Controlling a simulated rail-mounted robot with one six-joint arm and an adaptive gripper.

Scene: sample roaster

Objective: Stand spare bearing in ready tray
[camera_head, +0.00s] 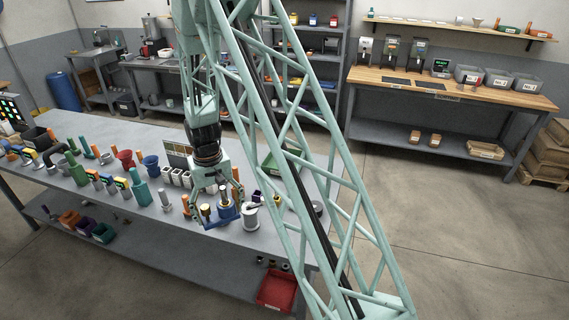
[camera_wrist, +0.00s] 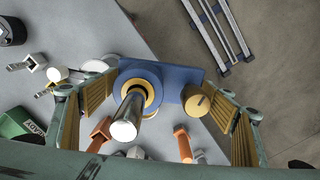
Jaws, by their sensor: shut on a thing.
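My gripper (camera_wrist: 158,82) reaches down over the near right part of the long grey bench, its two fingers on either side of a blue piece (camera_wrist: 178,78). This piece has a round collar with a brass-coloured ring, and I take it for the spare bearing. A shiny steel cylinder (camera_wrist: 125,125) rises from the ring toward the wrist camera. A brass-coloured round cap (camera_wrist: 197,100) lies by the right finger. In the head view the blue piece (camera_head: 227,212) is low under my gripper (camera_head: 218,200); whether it touches the bench is unclear.
Bottles, funnels and other parts crowd the bench (camera_head: 200,258) to the left. A white spool (camera_head: 250,218) stands close on the right. A green container (camera_wrist: 15,125) and orange-handled items (camera_wrist: 183,145) lie nearby.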

